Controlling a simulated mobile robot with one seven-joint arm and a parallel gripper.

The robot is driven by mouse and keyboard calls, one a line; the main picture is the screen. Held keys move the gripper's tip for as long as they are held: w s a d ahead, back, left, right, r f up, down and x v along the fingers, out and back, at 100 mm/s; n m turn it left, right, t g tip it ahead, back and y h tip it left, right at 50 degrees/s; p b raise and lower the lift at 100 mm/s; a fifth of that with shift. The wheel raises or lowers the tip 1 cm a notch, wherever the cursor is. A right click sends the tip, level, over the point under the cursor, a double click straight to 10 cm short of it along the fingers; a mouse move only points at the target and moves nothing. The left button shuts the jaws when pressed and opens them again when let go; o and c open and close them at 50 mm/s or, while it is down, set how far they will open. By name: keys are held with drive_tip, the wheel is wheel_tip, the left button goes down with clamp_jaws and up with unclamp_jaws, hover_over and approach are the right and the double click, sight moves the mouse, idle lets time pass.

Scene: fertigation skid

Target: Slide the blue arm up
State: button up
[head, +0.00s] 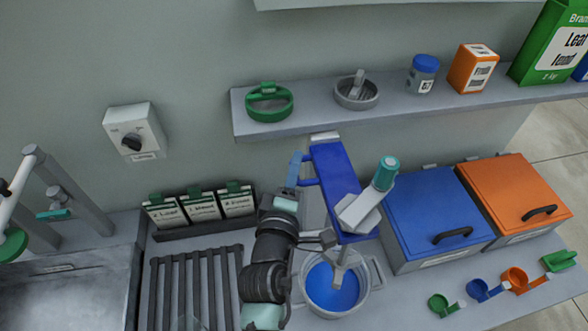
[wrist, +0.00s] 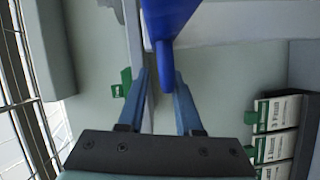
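The blue arm (head: 338,182) is the long blue head of a stirrer, standing over a pot (head: 333,288) with blue contents. A short blue handle (head: 309,182) sticks out from its left side. In the wrist view, the blue arm (wrist: 168,20) comes in from the top and its handle (wrist: 167,78) reaches down between my fingers. My gripper (head: 296,163) is at the left side of the blue arm, by the handle. In the wrist view, my gripper (wrist: 160,76) is open, with a gap visible on the left of the handle; contact on the right is unclear.
A shelf (head: 300,122) runs along the wall above, with a green ring-shaped item (head: 269,102) and a grey one (head: 356,92). A blue-lidded bin (head: 430,210) stands close right. A slatted rack (head: 195,285) and labelled packets (head: 200,207) are left.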

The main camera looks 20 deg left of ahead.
drive_tip(key=shift+o, duration=1.1)
drive_tip(key=shift+r, duration=0.2)
drive_tip(key=shift+f, duration=0.15)
drive_tip(key=shift+s+f, duration=0.15)
drive_tip(key=shift+s, duration=0.35)
drive_tip(key=b+v, duration=0.3)
drive_tip(key=v, duration=0.9)
